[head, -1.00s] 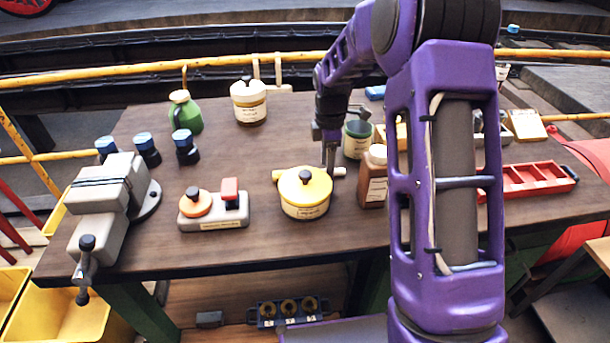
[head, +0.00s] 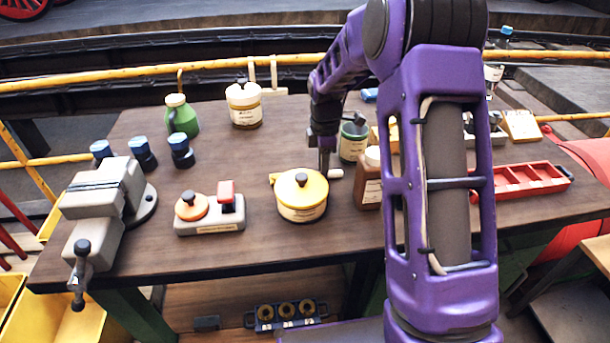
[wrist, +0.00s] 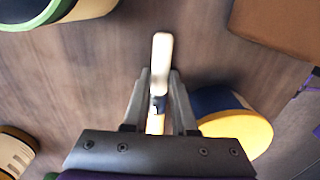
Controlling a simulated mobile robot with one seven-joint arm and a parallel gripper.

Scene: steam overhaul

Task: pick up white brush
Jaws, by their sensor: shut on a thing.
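The white brush (wrist: 161,60) shows in the wrist view between my gripper's fingers, its pale end pointing up the picture, with a dark band and a tan part nearer the palm. In the head view only its pale end (head: 336,173) shows, to the right of the fingertips. My gripper (wrist: 158,88) is shut on the brush. In the head view my gripper (head: 324,168) is low over the table, just right of the yellow-lidded pot (head: 302,200). I cannot tell whether the brush touches the table.
A brown bottle (head: 369,185) and a green can (head: 353,141) stand close on the right. A cream jar (head: 245,106) and a green jug (head: 182,118) are farther back. A grey vise (head: 105,200) stands left, a red tray (head: 525,182) right. The table's middle back is fairly clear.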

